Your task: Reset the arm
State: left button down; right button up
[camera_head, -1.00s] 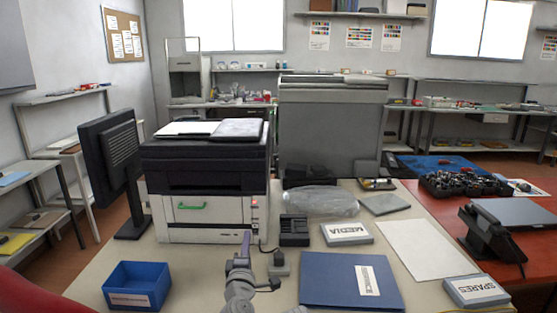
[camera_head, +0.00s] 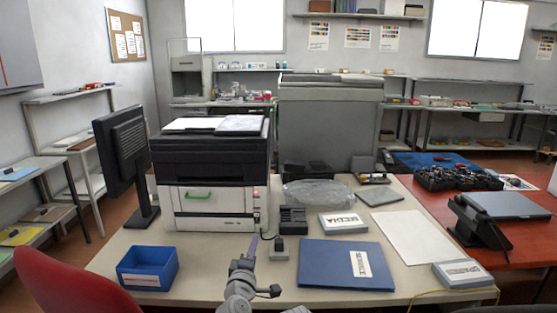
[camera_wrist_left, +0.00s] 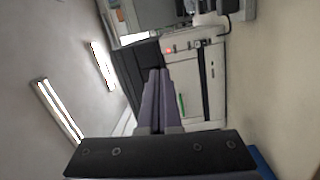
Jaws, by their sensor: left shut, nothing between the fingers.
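My left gripper (camera_head: 254,240) stands up over the front of the desk, just right of the printer's front. Its two purple fingers are shut against each other with nothing between them; they also show in the left wrist view (camera_wrist_left: 158,75). The white and black printer (camera_head: 210,198) stands on the desk, with a green handle (camera_head: 198,195) on its closed front panel. The printer shows sideways beyond the fingers in the left wrist view (camera_wrist_left: 205,55). My right gripper is not in view.
On the desk (camera_head: 205,240) are a blue bin (camera_head: 147,268), a blue folder (camera_head: 325,262), a MEDIA box (camera_head: 342,223), a white sheet (camera_head: 415,235), a clear bag (camera_head: 318,194) and a black monitor (camera_head: 124,160). A red chair (camera_head: 70,288) stands at front left.

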pick_arm(q)
jog(key=s+d+f+m+g+h, duration=0.1)
jog(key=s+f+m+g+h, duration=0.3)
jog(key=f+m+g, duration=0.8)
jog(key=s+a+f+m+g+y, duration=0.2)
jog(key=s+a+f+g+y, duration=0.1)
jog(key=s+a+f, duration=0.3)
jog(key=s+a+f+m+g+y, duration=0.1)
jog(key=s+a+f+g+y, duration=0.15)
jog(key=s+a+f, duration=0.45)
jog(key=s+d+r+m+p, duration=0.1)
jog(key=s+d+r+p, duration=0.1)
jog(key=d+r+p, duration=0.2)
jog(key=s+d+r+m+y+p, duration=0.1)
jog(key=s+d+r+p, duration=0.2)
jog(key=r+p, duration=0.3)
jog(key=s+d+r+m+g+y+p, duration=0.1)
jog(key=s+d+r+p, duration=0.2)
jog(key=d+r+p, duration=0.3)
notch_tip(320, 180, up, 2)
jog(key=shift+r+m, duration=0.1)
jog(key=shift+m, duration=0.3)
